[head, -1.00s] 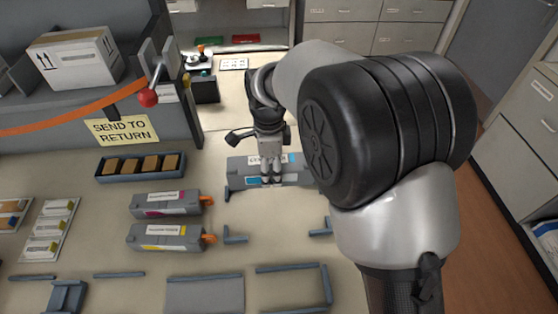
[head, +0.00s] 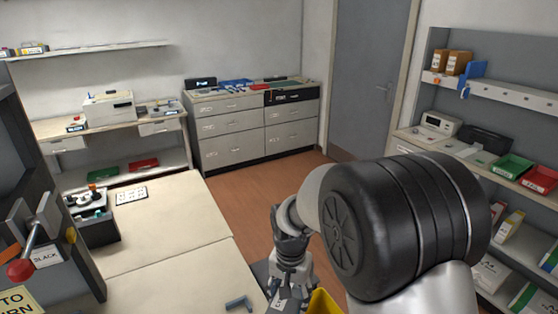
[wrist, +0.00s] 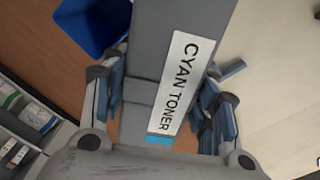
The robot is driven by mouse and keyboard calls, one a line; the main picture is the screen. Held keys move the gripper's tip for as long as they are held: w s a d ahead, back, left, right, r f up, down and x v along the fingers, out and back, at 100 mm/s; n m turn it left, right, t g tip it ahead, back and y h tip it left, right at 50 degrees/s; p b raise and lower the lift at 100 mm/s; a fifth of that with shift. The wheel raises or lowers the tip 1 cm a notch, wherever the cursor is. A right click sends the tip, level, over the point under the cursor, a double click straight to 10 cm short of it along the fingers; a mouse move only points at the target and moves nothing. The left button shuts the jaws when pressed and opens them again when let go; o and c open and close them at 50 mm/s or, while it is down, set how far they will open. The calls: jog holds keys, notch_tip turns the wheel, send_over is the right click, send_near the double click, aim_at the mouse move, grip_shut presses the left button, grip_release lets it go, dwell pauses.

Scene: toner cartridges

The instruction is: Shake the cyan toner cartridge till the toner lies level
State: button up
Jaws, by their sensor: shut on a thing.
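The grey cyan toner cartridge (wrist: 150,50) fills the middle of the wrist view, with its white "CYAN TONER" label and a cyan patch at the label's end. My gripper (wrist: 163,105) is shut on it, with finger pads on both sides of the body. In the head view my gripper (head: 291,275) is at the bottom centre, beyond the right side of the pale table. Only a little of the cartridge (head: 262,271) shows there beside the fingers; the rest is hidden or out of frame. How the toner lies inside cannot be seen.
The pale table (head: 170,235) is mostly bare, with a small blue-grey bracket (head: 238,303) near its edge. A yellow container (head: 324,303) stands just right of my gripper. A blue bin (wrist: 88,22) shows in the wrist view. Stocked shelves (head: 500,165) stand at the right.

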jog(key=s+d+f+n, duration=0.1)
jog(key=s+d+n, duration=0.25)
jog(key=d, duration=0.75)
notch_tip(320, 180, up, 10)
jog(key=p, duration=0.8)
jog(key=shift+d+f+n, duration=0.15)
jog(key=shift+d+n, duration=0.1)
jog(key=shift+n, duration=0.2)
jog(key=shift+w, duration=0.15)
